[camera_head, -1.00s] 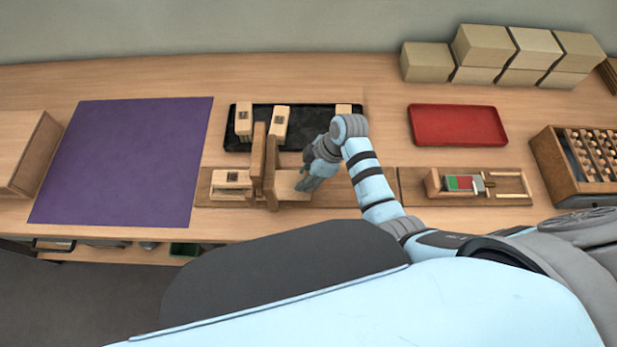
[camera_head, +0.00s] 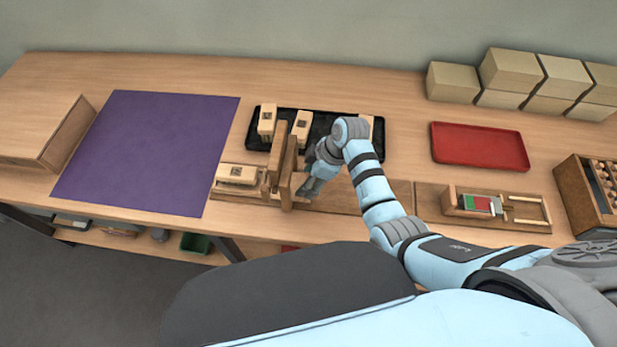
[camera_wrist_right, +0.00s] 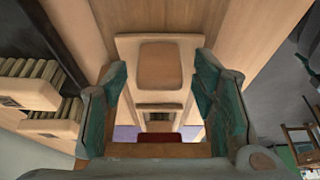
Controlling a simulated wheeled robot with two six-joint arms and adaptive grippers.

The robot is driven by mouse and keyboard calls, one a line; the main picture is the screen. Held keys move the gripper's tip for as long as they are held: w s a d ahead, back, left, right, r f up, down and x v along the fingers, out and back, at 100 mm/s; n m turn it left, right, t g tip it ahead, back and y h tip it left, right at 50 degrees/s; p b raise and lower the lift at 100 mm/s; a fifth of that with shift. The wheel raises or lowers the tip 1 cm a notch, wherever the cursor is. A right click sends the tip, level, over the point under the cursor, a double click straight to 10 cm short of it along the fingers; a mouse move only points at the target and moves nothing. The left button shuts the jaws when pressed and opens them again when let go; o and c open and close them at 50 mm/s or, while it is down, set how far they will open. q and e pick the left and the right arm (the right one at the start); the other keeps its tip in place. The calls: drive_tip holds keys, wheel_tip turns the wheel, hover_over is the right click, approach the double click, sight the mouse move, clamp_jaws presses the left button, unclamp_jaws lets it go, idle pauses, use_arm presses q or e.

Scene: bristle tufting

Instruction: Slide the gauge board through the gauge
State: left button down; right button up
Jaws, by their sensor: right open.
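The wooden gauge (camera_head: 289,172) stands as two brown uprights on a flat base near the bench's front edge. A pale wooden piece with a dark square (camera_head: 237,174), seemingly the gauge board's far end, shows left of the uprights. My right gripper (camera_head: 308,186) is at the right side of the gauge. In the right wrist view, its open teal fingers (camera_wrist_right: 162,110) flank a pale wooden piece with a brown panel (camera_wrist_right: 160,65); contact cannot be told. The part of the board between the uprights is hidden. My left gripper is out of view.
A black tray (camera_head: 343,152) with pale blocks lies behind the gauge. A purple mat (camera_head: 145,150) is left. A red tray (camera_head: 480,146) and a wooden fixture (camera_head: 495,208) are right. Boxes (camera_head: 510,70) stand at the back.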

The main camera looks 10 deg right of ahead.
drive_tip(key=v, duration=1.2)
